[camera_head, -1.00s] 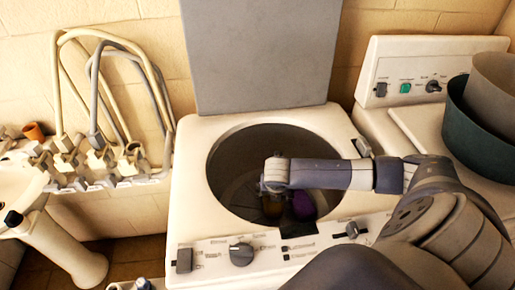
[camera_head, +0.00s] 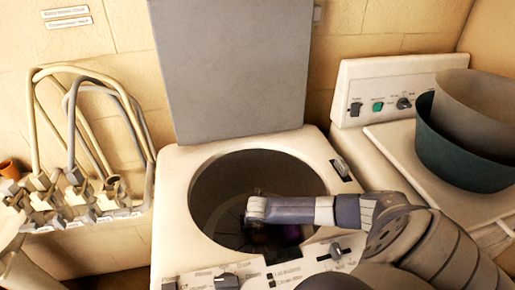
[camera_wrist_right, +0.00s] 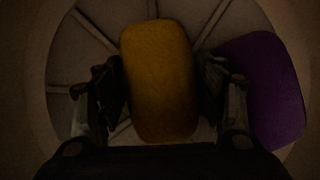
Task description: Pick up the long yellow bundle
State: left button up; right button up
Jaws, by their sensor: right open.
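The long yellow bundle (camera_wrist_right: 160,80) lies in the dark drum, upright in the right wrist view. My right gripper (camera_wrist_right: 160,90) is down inside the drum with its two fingers on either side of the bundle, one left and one right. The jaws are open, and I cannot tell whether either finger touches it. In the head view the right arm reaches in from the right, and the gripper is hidden in the drum's shadow. My left gripper is not in view.
A purple bundle (camera_wrist_right: 262,90) lies right beside the right finger. The washer's round drum opening (camera_head: 215,180) surrounds the arm, with the raised grey lid (camera_head: 230,70) behind it. Green and grey tubs (camera_head: 450,150) stand on the machine at right. Taps and hoses (camera_head: 75,190) are at left.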

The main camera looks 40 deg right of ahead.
jog(key=c, duration=0.9)
jog(key=shift+r, duration=0.1)
